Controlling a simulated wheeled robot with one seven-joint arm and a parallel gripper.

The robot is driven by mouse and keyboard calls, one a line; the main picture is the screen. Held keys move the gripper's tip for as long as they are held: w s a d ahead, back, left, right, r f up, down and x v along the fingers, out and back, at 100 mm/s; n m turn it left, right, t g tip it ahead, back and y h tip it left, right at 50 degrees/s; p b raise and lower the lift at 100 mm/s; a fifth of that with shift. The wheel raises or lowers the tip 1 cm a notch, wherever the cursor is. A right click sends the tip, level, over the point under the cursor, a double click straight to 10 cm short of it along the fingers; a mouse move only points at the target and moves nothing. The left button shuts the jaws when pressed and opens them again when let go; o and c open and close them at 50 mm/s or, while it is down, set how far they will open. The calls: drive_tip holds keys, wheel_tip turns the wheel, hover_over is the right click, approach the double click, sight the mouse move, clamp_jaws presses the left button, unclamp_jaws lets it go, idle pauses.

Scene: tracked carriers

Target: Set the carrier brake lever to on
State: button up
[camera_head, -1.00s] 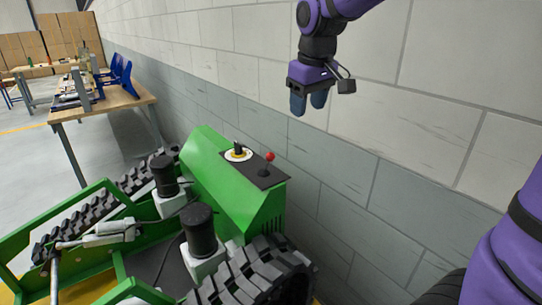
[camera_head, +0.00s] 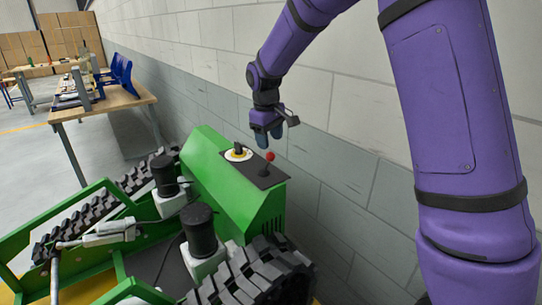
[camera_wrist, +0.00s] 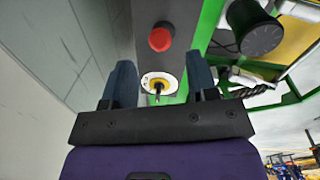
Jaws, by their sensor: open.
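The green tracked carrier (camera_head: 232,203) stands left of the wall, with a dark control panel (camera_head: 262,176) on its top. My gripper (camera_head: 265,142) is open and empty, pointing down just above the panel, by the knob. In the wrist view the red knob (camera_wrist: 161,37) lies ahead of my fingers (camera_wrist: 160,82), and the dial (camera_wrist: 160,84) shows between them. I cannot tell which marking either control is set to.
The block wall (camera_head: 345,110) runs close along the carrier's right side. Black cylinders (camera_head: 199,230) and rubber tracks (camera_head: 262,275) stand on the near side.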

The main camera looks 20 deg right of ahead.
sight(271, 154)
drive_tip(key=shift+w+d+f, duration=0.1)
drive_tip(key=shift+d+f, duration=0.1)
drive_tip(key=shift+f, duration=1.4)
drive_tip(key=shift+w+d+f, duration=0.1)
drive_tip(key=shift+d+f, duration=0.05)
drive_tip(key=shift+f, duration=1.4)
clamp_jaws()
